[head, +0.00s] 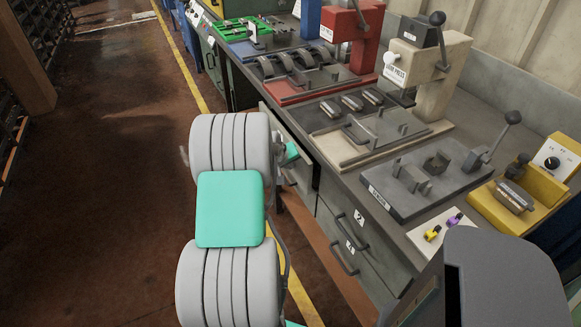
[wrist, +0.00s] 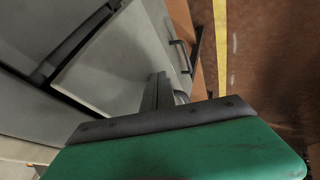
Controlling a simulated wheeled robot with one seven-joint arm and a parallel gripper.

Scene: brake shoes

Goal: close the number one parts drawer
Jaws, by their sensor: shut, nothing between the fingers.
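A grey drawer (head: 291,130) stands pulled out from under the workbench in the head view, just beyond my arm. Its number is not readable, and my arm hides part of its front. My gripper's green hand (head: 291,153) is close beside it; the fingertips cannot be made out there. In the wrist view my gripper (wrist: 160,80) is shut and empty, its dark fingers in front of a pale grey drawer panel (wrist: 110,60). I cannot tell whether they touch it. A dark handle (wrist: 181,55) shows just beyond the fingers.
Closed drawers with dark handles, one labelled 2 (head: 358,217), lie nearer along the bench. The bench top holds a red press (head: 350,30), a beige press (head: 440,70) and a dark grey fixture (head: 425,185). The brown floor (head: 110,170) at left is clear, beyond a yellow line.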

